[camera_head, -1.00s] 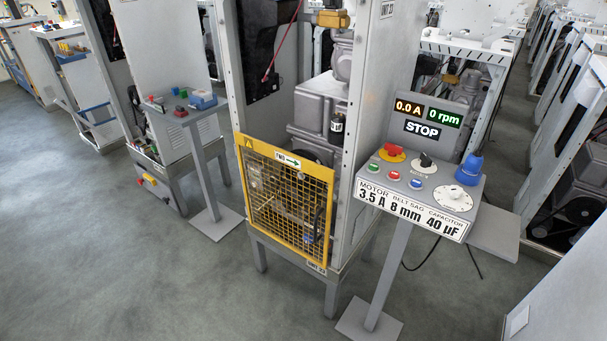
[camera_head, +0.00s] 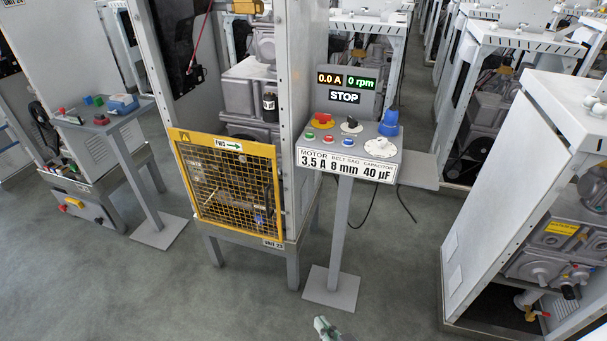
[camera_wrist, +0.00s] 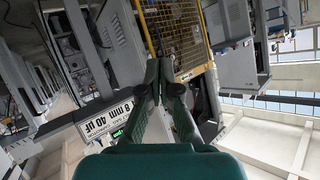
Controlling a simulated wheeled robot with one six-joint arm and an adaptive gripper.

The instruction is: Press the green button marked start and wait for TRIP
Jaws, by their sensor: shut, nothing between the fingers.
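The control panel (camera_head: 392,158) stands on a grey post beside the caged machine. Its small green button (camera_head: 310,136) is at the left of a row with a red button (camera_head: 328,139) and a blue button (camera_head: 347,142). Any start marking is too small to read. The display (camera_head: 344,97) above reads 0.0 A, 0 rpm and STOP. My gripper (camera_head: 321,324) shows at the bottom edge, well below the panel and apart from it. In the wrist view my gripper (camera_wrist: 164,66) is shut and empty; the panel's label (camera_wrist: 108,120) appears tilted at left.
A yellow mesh guard (camera_head: 228,185) covers the machine left of the panel. A red knob (camera_head: 322,119), a black selector (camera_head: 351,125), a white dial (camera_head: 380,147) and a blue knob (camera_head: 389,122) share the panel. A white cabinet (camera_head: 492,190) stands right. Floor in front is clear.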

